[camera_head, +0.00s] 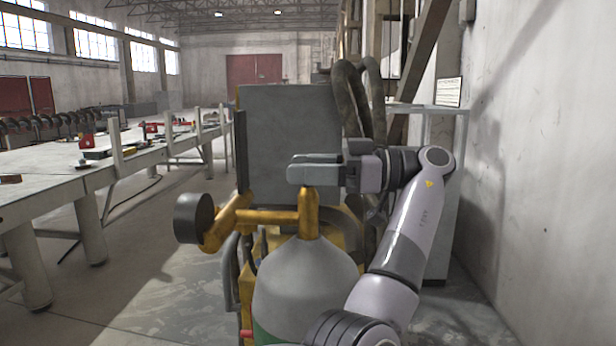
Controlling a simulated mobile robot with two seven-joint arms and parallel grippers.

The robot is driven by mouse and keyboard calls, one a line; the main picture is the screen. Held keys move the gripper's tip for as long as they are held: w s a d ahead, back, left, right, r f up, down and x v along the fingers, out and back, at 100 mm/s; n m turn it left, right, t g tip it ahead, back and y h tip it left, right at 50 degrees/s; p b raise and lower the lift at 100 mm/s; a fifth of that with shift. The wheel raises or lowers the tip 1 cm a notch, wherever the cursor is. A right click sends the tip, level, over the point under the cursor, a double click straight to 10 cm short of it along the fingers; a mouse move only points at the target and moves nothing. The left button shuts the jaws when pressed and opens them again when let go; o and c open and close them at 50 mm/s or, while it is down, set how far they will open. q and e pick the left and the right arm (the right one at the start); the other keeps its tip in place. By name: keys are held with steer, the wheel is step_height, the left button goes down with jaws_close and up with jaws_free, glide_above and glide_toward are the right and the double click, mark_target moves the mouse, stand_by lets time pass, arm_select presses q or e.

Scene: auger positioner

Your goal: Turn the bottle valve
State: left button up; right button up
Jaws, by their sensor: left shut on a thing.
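The bottle (305,282) stands upright in the lower middle, grey with a green band at its base. Its brass-coloured valve (308,215) rises from the neck, and a brass pipe runs left from it to a round dark gauge (193,218). My left gripper (303,171) reaches in from the right and is shut on the top of the valve. Its fingers point left and hide the valve's top. My right gripper is not in view.
A grey panel (290,125) on a yellow machine stands right behind the bottle, with thick dark hoses (349,95) beside it. A long workbench (60,180) with tools runs along the left. A white wall (545,150) closes off the right. The floor between bench and machine is clear.

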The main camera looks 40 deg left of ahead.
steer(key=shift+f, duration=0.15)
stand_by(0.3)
arm_select(q)
steer(key=o, duration=0.9)
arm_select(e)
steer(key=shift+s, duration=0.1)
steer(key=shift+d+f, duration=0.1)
